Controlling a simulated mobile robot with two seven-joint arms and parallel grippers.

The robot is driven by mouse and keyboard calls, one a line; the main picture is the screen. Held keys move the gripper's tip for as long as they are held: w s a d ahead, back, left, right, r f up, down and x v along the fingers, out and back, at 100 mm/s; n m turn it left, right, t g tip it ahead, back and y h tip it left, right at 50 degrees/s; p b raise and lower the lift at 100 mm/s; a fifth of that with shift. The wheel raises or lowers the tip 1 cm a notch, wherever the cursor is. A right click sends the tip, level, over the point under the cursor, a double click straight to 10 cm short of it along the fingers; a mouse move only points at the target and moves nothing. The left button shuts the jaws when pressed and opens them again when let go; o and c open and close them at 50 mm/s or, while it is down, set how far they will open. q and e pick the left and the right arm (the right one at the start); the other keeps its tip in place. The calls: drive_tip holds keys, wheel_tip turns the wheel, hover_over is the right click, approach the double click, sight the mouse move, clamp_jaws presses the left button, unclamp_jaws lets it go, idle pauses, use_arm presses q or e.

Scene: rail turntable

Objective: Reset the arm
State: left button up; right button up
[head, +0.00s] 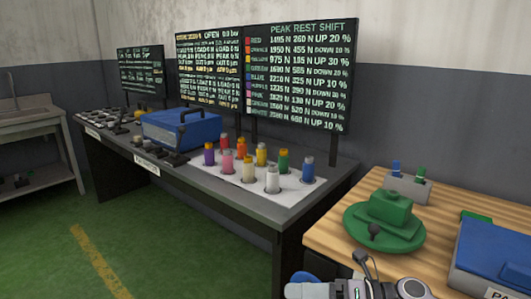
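Part of one of my own arms shows at the bottom edge, over the front of the wooden table (345,222). I cannot tell which arm it is, and no gripper fingertips show. A green round turntable (352,232) with a green stepped block (390,208) on it sits on the wooden table. A small dark knob (374,230) stands at its front. A small black piece (362,258) shows in front of the turntable, just above my arm. I cannot tell what it is.
A blue case (495,255) lies at the right. A grey holder (408,188) with blue and green pegs stands behind the turntable. The dark bench (225,182) holds several coloured cylinders and a blue box (180,130). Display boards (297,75) stand behind. A sink (22,118) is far left; green floor is clear.

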drive_tip(key=s+d+f+n+t+h+p, duration=0.2)
drive_tip(key=s+d+f+n+t+h, duration=0.2)
drive_tip(key=s+f+n, duration=0.5)
drive_tip(key=s+d+f+n+t+h+p, duration=0.1)
drive_tip(key=s+d+f+n+t+h, duration=0.3)
drive_tip(key=n, duration=2.1)
drive_tip(key=s+d+f+h, duration=0.5)
drive_tip(key=f+h, duration=0.1)
drive_tip(key=shift+d+h+p, duration=0.15)
drive_tip(key=shift+h+p, duration=0.15)
drive_tip(key=shift+p, duration=0.1)
